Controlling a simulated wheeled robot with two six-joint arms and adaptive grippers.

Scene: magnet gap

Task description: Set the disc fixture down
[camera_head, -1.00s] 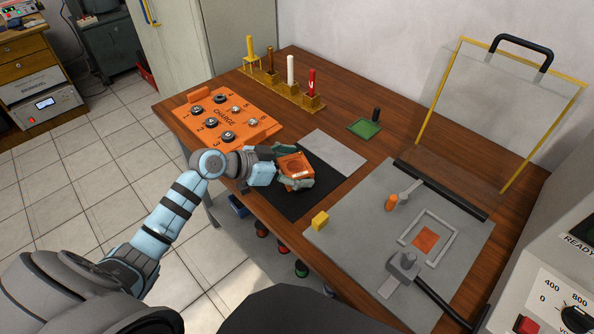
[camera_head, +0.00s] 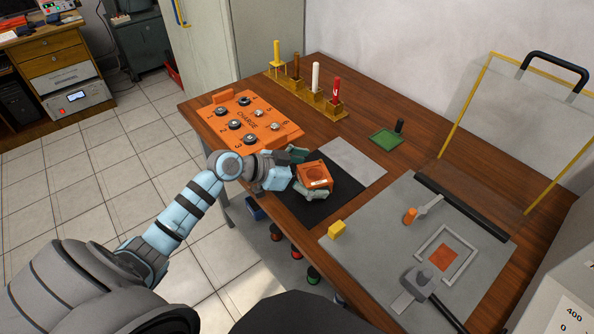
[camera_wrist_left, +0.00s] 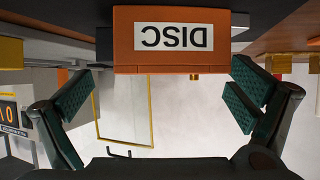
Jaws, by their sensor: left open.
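The disc fixture (camera_head: 315,176) is an orange block with a round recess and a white label, on the black mat (camera_head: 303,213). In the left wrist view its front face (camera_wrist_left: 182,52) reads DISC upside down. My left gripper (camera_head: 309,172) is open, with one finger on each side of the fixture. In the left wrist view both green-padded fingers stand apart from the block, with gaps on either side. The fixture's underside is hidden in the head view. My right gripper is not in view.
An orange CHARGE board (camera_head: 262,141) lies left of the fixture. A grey pad (camera_head: 352,160) is behind it. A yellow block (camera_head: 337,229) sits on the grey plate (camera_head: 375,245) at right. A green tray (camera_head: 386,139) and a rack of posts (camera_head: 309,97) are farther back.

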